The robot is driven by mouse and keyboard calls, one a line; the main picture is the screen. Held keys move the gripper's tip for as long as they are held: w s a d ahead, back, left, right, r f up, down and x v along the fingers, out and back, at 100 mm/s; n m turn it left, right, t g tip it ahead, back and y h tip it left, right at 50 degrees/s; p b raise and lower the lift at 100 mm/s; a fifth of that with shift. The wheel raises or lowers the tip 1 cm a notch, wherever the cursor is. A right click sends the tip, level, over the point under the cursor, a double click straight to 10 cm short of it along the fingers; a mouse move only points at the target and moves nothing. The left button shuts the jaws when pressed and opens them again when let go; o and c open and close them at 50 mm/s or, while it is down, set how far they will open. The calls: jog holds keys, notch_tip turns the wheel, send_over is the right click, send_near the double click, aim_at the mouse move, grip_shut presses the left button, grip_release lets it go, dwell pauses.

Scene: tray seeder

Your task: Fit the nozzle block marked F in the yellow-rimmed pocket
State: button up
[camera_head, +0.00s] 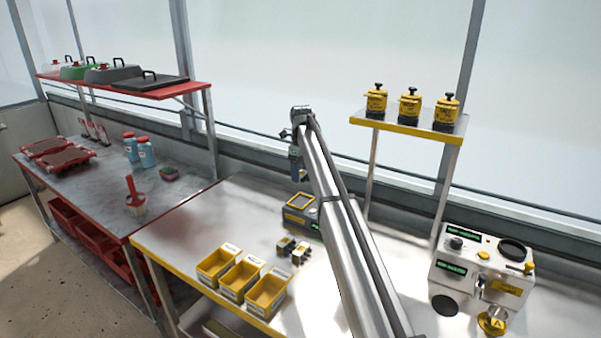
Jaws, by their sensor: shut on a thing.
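My gripper (296,163) hangs from the end of my arm above the back of the yellow-edged bench. It is shut on a small dark block (299,176); its marking is too small to read, so I cannot tell whether it is F. Below it is a dark grey device with a yellow-rimmed square (300,201) on top, possibly the yellow-rimmed pocket. The held block appears above this square, apart from it. Several small grey and yellow blocks (292,249) stand on the bench in front of the device. Their letters are unreadable. My arm hides the device's right side.
Three yellow bins (241,278) line the front edge. A white control machine (480,265) stands right, with a brass disc marked A (493,321) at its front. A raised shelf (408,127) holds three yellow-black units. A red-edged bench (110,195) is at left.

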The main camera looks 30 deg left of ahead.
jog(key=shift+f, duration=4.55)
jog(key=shift+f, duration=0.25)
jog(key=o, duration=1.2)
notch_tip(320, 180, up, 14)
jog(key=shift+f, duration=0.1)
